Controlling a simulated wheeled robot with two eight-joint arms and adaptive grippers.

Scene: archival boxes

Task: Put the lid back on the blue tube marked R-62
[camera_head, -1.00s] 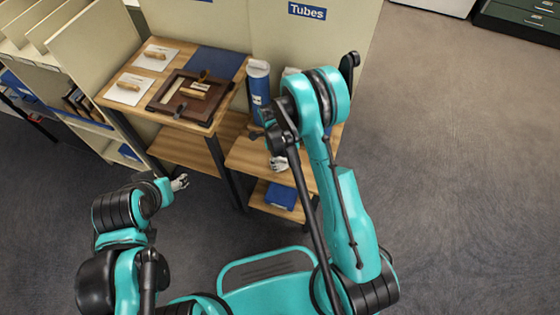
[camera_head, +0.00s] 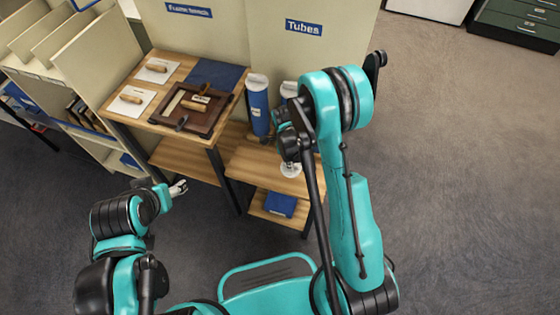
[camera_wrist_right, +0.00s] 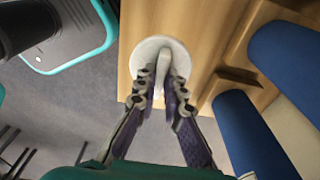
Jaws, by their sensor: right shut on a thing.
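My right gripper (camera_head: 290,160) is shut on a white round lid (camera_head: 291,170), in front of the tubes and over the lower wooden shelf unit. In the right wrist view, its fingers (camera_wrist_right: 163,95) pinch the raised grip of the lid (camera_wrist_right: 150,48). A blue tube (camera_head: 259,112) with a white top stands upright behind it. A second blue tube with a white top (camera_head: 289,88) is mostly hidden by my right arm. Two blue tubes (camera_wrist_right: 290,60) (camera_wrist_right: 245,135) show at the right wrist view's right. I cannot read R-62 on either. My left gripper (camera_head: 178,187) is apart, at the left.
The wooden shelf (camera_head: 250,158) holds the tubes; a blue box (camera_head: 280,204) is on its lower level. A wooden table (camera_head: 148,112) with a brown framed tray (camera_head: 215,113) stands to the left. A panel with a Tubes sign (camera_head: 304,27) is behind.

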